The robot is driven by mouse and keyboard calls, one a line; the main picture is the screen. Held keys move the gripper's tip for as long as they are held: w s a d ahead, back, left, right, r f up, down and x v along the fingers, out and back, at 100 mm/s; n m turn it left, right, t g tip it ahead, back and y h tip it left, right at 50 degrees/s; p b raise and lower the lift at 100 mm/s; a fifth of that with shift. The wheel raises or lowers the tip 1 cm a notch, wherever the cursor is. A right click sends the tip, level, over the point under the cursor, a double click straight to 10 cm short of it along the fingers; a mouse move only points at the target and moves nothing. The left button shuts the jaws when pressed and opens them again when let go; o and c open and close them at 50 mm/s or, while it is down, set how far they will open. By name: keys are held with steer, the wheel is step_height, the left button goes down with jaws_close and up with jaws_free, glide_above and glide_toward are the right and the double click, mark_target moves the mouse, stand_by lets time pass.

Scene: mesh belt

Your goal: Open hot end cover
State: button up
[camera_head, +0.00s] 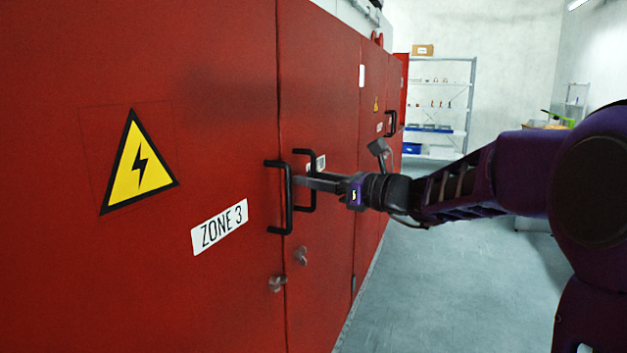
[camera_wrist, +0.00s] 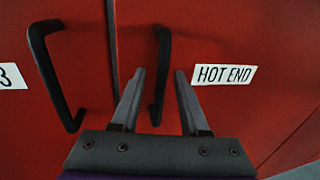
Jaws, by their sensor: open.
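The hot end cover (camera_head: 327,90) is a red panel right of the ZONE 3 panel, and it looks shut. Its white HOT END label shows in the wrist view (camera_wrist: 224,75). Its black bar handle (camera_wrist: 161,75) stands upright near the panel seam; in the head view the handle (camera_head: 312,180) is partly hidden by my fingers. My gripper (camera_head: 302,182) is open, with its fingers pointing at the cover.
The ZONE 3 panel's black handle (camera_head: 279,198) stands close to the left of the cover's handle. Two knobs (camera_head: 300,256) sit below the handles. Another handle (camera_head: 391,123) is farther along. Grey floor (camera_head: 430,270) to the right is clear; shelves (camera_head: 440,105) stand at the back.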

steer(key=shift+c, duration=0.2)
jaws_close()
stand_by(1.2)
